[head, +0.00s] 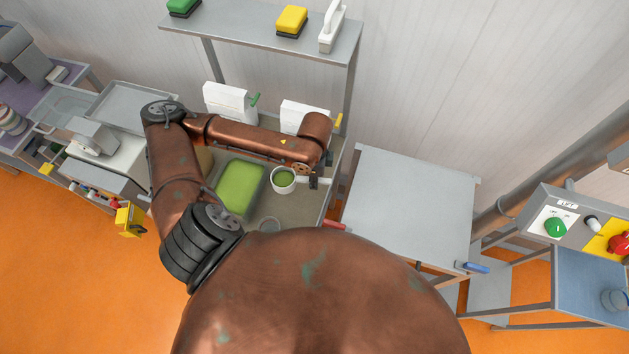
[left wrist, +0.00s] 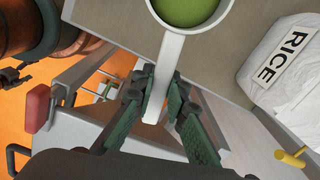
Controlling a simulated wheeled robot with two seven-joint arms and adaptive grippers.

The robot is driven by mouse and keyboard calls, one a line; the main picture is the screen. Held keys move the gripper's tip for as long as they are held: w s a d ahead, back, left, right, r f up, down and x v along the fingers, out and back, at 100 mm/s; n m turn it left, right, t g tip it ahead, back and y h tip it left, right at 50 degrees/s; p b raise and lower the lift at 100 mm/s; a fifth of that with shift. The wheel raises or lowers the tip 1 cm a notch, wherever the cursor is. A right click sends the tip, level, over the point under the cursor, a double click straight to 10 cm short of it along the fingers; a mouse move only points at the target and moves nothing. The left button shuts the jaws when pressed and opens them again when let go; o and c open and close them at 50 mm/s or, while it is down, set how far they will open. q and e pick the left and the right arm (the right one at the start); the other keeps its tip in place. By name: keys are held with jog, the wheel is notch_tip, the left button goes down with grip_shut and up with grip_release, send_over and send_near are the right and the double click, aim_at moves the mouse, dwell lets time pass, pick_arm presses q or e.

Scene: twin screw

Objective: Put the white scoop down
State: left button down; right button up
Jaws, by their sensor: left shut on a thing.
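The white scoop (head: 283,187) is round with a straight handle and has green stuff in it. It is over the grey counter, to the right of the green-filled tray (head: 239,188). My left gripper (head: 314,182) is at the handle's right end. In the left wrist view the scoop's handle (left wrist: 168,62) runs between the fingers of my left gripper (left wrist: 158,98), which is shut on it. The cup of the scoop is cut off at the top of that view. I cannot tell whether the scoop touches the counter. My right gripper is not in view.
White rice bags stand at the back, one on the left (head: 228,103) and one behind my arm (head: 303,117). A bare grey table (head: 410,205) stands to the right. A shelf (head: 255,33) is above.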

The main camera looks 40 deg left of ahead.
pick_arm(q)
jog(key=w+d+f+m, duration=0.1)
jog(key=w+d+f, duration=0.1)
jog(key=w+f, duration=0.2)
jog(key=w+d+f+m, duration=0.1)
jog(key=w+d+f, duration=0.1)
jog(key=w+f, duration=0.3)
notch_tip(320, 180, down, 5)
jog(key=shift+w+d+r+m, duration=0.15)
jog(key=shift+w+d+m, duration=0.15)
jog(key=shift+d, duration=0.05)
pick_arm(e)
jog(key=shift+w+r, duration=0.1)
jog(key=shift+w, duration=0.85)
pick_arm(q)
jog(key=c, duration=2.3)
grip_release()
jog(key=shift+c, duration=0.2)
jog(key=o, duration=0.4)
jog(key=shift+o, duration=0.2)
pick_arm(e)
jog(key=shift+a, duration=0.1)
